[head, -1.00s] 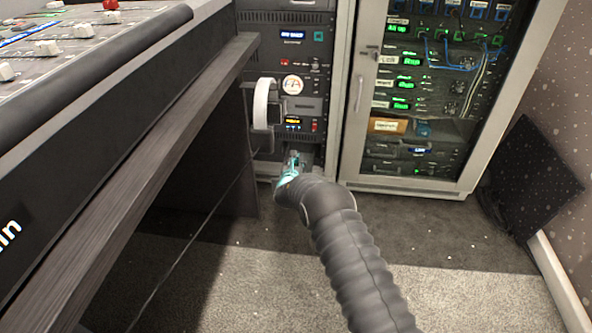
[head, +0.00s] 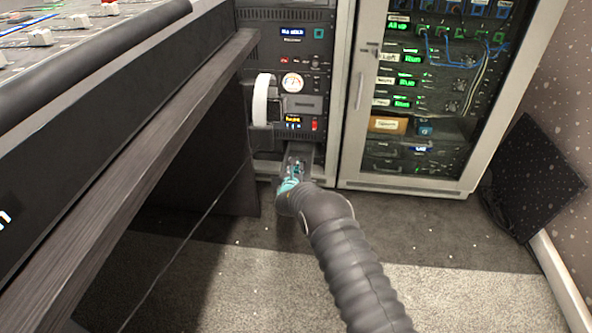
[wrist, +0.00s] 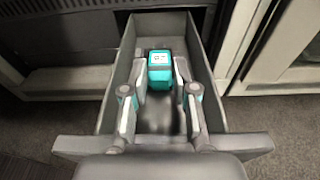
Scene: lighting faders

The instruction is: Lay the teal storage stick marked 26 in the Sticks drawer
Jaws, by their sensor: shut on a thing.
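The teal storage stick (wrist: 160,76) has a white label on top; its marking is too small to read. My gripper (wrist: 161,68) is shut on it, one fingertip on each side. The stick is within the outline of the open drawer (wrist: 115,92) in the wrist view, towards its back end. I cannot tell whether it touches the drawer floor. In the head view my gripper (head: 291,182) is at the low drawer (head: 299,149) of the rack, and the drawer is partly hidden behind it. No drawer name can be read.
The rack (head: 255,45) stands behind the drawer, with a white headband-like item (head: 261,100) hanging on its front. A glass-doored cabinet (head: 350,120) is on the right. A desk edge (head: 150,130) runs along the left. Carpet is clear in front.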

